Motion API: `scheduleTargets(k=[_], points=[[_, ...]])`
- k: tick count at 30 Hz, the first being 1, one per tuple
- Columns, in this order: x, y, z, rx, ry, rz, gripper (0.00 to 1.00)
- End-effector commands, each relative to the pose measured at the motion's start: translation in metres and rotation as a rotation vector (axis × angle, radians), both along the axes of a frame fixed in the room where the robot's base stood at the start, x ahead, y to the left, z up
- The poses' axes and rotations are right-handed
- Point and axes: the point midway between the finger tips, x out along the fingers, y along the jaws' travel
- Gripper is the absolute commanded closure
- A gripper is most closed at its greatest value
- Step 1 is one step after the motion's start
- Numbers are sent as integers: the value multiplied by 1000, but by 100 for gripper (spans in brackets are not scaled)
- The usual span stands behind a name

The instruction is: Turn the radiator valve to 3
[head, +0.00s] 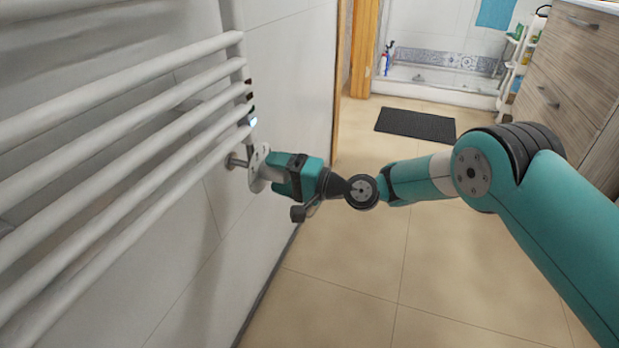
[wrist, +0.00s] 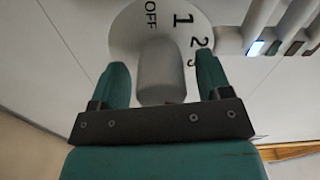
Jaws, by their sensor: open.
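The radiator valve has a pale round dial plate (head: 258,168) at the radiator's lower right corner in the head view. In the wrist view the plate (wrist: 128,28) shows OFF, 1, 2 and a partly hidden 3. A grey knob (wrist: 162,75) stands out from its middle. My gripper (wrist: 162,66) is open, with one teal finger on each side of the knob and visible gaps between. In the head view my gripper (head: 285,174) reaches the valve from the right and hides the knob. I cannot tell which number the knob points to.
The white radiator bars (head: 120,95) fill the left side. A column of small indicators (head: 252,122), one lit pale blue, sits just above the valve. Open tiled floor (head: 350,275) lies below my arm. A dark mat (head: 415,124) and wooden drawers (head: 560,75) are farther off.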

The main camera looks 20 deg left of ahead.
Motion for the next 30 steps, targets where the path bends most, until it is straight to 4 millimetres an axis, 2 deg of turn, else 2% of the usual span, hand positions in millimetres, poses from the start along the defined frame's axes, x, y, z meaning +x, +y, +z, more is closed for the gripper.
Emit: scheduleTargets(k=[4,8,18,19,22,30], points=[[0,-10,1,-2,1,-1,29],[-1,-34,3,-2,5,-4,29],[-8,-123,3,0,6,-7,29],[-8,-128,-7,0,2,-6,29],[-10,-148,-9,0,0,-6,29],[-9,-161,-7,-1,-3,-4,29]])
